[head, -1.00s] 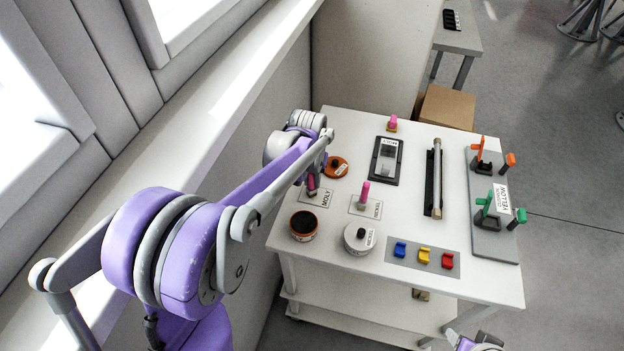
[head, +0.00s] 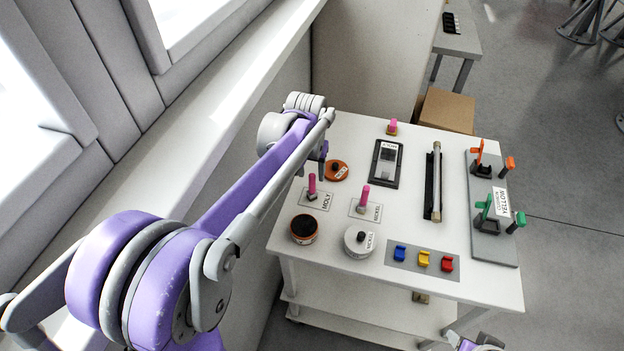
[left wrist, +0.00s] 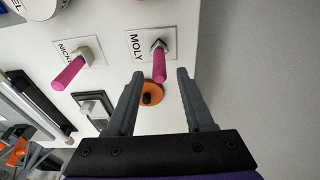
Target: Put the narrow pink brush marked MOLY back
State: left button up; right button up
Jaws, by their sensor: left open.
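The narrow pink MOLY brush (head: 312,186) stands upright in a small holder on the white card marked MOLY (head: 325,202), on the cart's left side. It also shows in the left wrist view (left wrist: 159,66), with its handle pointing toward the camera. My left gripper (left wrist: 160,74) is open and empty. Its fingertips lie on either side of the handle's end in that view, apart from it. In the head view the left wrist hides most of the gripper, just behind the brush.
A second pink brush (head: 363,198) stands on the NICKEL card close to the right. An open orange-rimmed jar (head: 303,228), a closed white NICKEL jar (head: 358,241) and an orange lid (head: 337,170) are nearby. The window ledge (head: 215,115) runs along the left.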

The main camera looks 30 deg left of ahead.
pick_arm(q)
notch_tip(320, 180, up, 6)
jog(key=f, duration=0.1)
jog(key=s+d+f+m+t, duration=0.1)
jog(key=s+d+f, duration=0.1)
jog(key=s, duration=0.4)
jog(key=s+d+f+t, duration=0.1)
jog(key=s+d+f, duration=0.2)
jog(key=s, duration=0.4)
jog(key=s+d+f+m+t, duration=0.1)
jog(key=s+d+f, duration=0.2)
jog(key=s+d, duration=0.2)
jog(key=shift+s+m+t, duration=0.3)
jog(key=shift+s+t, duration=0.1)
jog(key=shift+s, duration=0.75)
